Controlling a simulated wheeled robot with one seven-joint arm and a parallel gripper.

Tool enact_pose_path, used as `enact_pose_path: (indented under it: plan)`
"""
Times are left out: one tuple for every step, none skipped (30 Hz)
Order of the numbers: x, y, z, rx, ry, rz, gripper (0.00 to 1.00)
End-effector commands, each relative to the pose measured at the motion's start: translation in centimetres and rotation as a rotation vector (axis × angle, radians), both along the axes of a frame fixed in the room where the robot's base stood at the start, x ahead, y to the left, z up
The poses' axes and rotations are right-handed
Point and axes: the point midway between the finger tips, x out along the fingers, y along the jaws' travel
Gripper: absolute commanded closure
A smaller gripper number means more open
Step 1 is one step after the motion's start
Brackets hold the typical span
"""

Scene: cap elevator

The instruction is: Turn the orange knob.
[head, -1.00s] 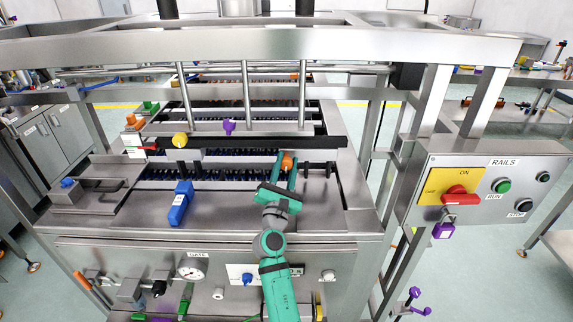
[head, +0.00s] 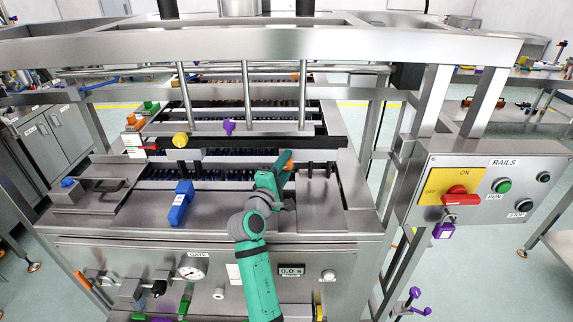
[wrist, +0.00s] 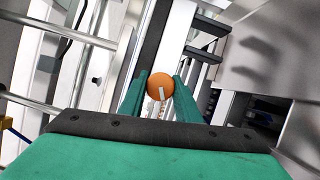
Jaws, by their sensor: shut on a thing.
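The orange knob (wrist: 160,85) is round with a pale pointer mark on its face. It sits on the front of the dark horizontal bar, and in the head view only a small part of it (head: 289,164) shows past my gripper. My gripper (wrist: 160,97) has its two green fingers on either side of the knob, shut on it. In the head view my gripper (head: 286,163) reaches up to the bar from the lower left. The finger contact is largely hidden there.
A blue block-like handle (head: 181,204) stands on the steel deck. A rails control panel (head: 475,190) with a red switch is at the right.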

Motion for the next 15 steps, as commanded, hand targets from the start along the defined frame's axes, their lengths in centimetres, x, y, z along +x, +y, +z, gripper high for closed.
enact_pose_path:
  plan:
    - [-0.04, -0.05, -0.06, 0.046, 0.002, -0.002, 0.93]
    - [-0.03, -0.05, -0.06, 0.076, 0.002, -0.002, 0.93]
    - [-0.03, -0.1, -0.07, 0.113, 0.003, -0.003, 0.93]
    - [-0.02, -0.08, -0.04, 0.142, 0.002, -0.002, 0.93]
    - [-0.02, -0.05, -0.03, 0.17, 0.002, -0.002, 0.93]
    - [-0.03, -0.05, -0.01, 0.207, 0.001, -0.002, 0.93]
    - [-0.02, -0.06, -0.02, 0.237, 0.001, -0.002, 0.93]
    - [-0.04, -0.12, -0.03, 0.265, 0.001, -0.003, 0.93]
    - [-0.03, -0.11, -0.03, 0.303, 0.002, -0.003, 0.93]
    - [-0.04, -0.1, -0.04, 0.331, 0.002, -0.003, 0.93]
    - [-0.04, -0.08, -0.04, 0.359, 0.001, -0.003, 0.93]
    - [-0.03, -0.05, -0.02, 0.397, 0.002, -0.002, 0.93]
    - [-0.03, -0.1, -0.02, 0.426, 0.002, -0.003, 0.93]
    - [-0.02, -0.11, -0.02, 0.454, 0.002, -0.003, 0.93]
    - [-0.02, -0.11, -0.02, 0.492, 0.001, -0.003, 0.93]
